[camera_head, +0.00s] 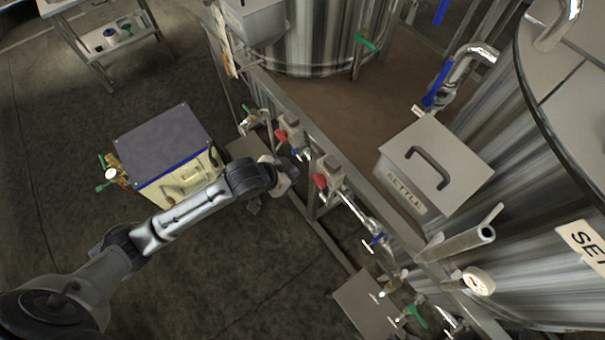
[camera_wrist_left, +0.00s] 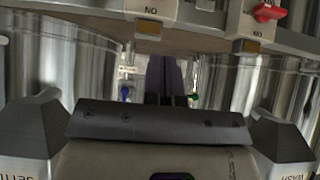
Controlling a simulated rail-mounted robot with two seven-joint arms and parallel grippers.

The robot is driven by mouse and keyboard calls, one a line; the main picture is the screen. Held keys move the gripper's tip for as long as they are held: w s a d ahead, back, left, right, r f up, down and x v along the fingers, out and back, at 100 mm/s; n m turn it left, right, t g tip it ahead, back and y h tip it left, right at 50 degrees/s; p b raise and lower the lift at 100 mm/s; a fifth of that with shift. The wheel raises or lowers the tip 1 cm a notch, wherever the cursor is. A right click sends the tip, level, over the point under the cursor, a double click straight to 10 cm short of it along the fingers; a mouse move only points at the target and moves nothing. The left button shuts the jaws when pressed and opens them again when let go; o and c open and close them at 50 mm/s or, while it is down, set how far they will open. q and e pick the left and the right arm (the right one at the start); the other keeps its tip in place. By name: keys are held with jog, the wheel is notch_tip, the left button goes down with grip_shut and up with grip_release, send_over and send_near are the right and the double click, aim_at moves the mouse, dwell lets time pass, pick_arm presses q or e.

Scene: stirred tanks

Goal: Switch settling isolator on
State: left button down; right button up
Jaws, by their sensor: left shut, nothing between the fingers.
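Two grey isolator boxes with red handles sit on the metal rail, one further back (camera_head: 281,135) and one nearer (camera_head: 320,181). No settling label is readable on either. In the left wrist view, two isolator housings show at the top, left (camera_wrist_left: 150,12) and right (camera_wrist_left: 250,27), with upside-down ON markings; a red handle (camera_wrist_left: 268,12) shows on the right one. My left gripper (camera_head: 289,168) is shut and empty beside the rail, close to the isolators; its dark fingers (camera_wrist_left: 165,75) show in the wrist view. My right gripper is out of view.
A grey box labelled SETTLE (camera_head: 436,165) stands right of the rail. Large steel tanks (camera_head: 315,35) rise behind. Pipes and a blue valve handle (camera_head: 375,240) lie along the rail. A cream and grey cabinet (camera_head: 165,143) stands left. Open floor lies below my arm.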

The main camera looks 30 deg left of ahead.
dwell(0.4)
pick_arm(q)
send_over(317, 176)
jog(key=s+a, duration=0.1)
jog(key=s, duration=0.1)
notch_tip(317, 176, down, 7)
jog(key=shift+f, duration=0.1)
notch_tip(317, 176, down, 2)
jog(key=shift+s+f, duration=0.1)
jog(key=shift+s, duration=0.05)
jog(key=shift+f, duration=0.85)
jog(key=shift+a+p, duration=0.15)
jog(key=shift+p, duration=0.25)
jog(key=shift+a+n, duration=0.1)
jog(key=shift+n, duration=0.2)
jog(key=shift+h, duration=0.3)
